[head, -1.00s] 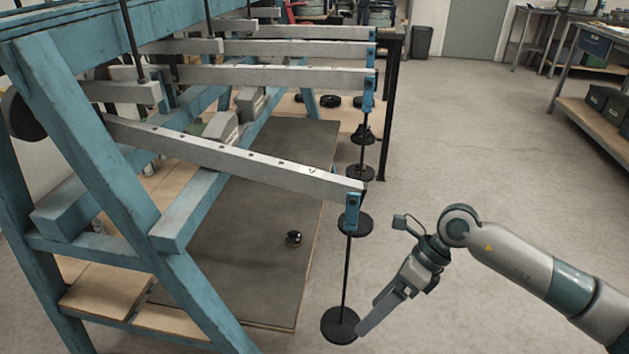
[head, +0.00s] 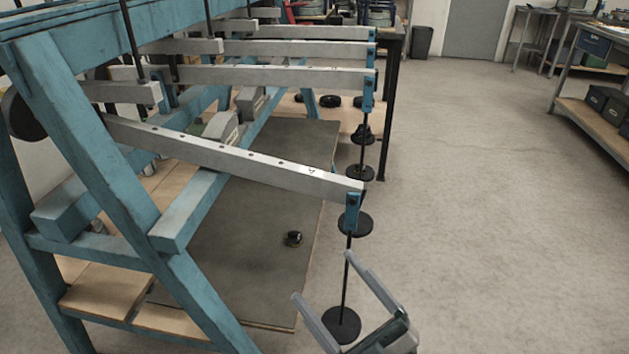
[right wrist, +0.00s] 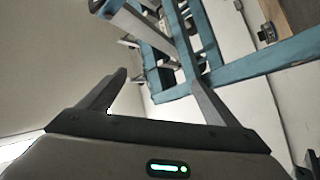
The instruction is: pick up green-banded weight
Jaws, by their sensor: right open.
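No green band shows on any weight at this size. A small dark weight (head: 293,239) lies on the dark mat (head: 235,265) under the lever frame. My right gripper (head: 322,276) is open and empty, at the bottom of the head view, with its fingers pointing up and left. A hanging rod with a black disc weight (head: 342,325) at its foot appears between the fingers in the picture; I cannot tell the depth or any touch. The right wrist view shows the open fingers (right wrist: 158,77) with nothing between them close by. My left gripper is not in view.
A blue lever frame (head: 85,140) fills the left. Its grey beam (head: 240,160) ends above the hanging rod, which also carries an upper disc (head: 356,223). More beams and hanging discs stand behind. The floor on the right (head: 480,200) is clear up to the workbench (head: 590,110).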

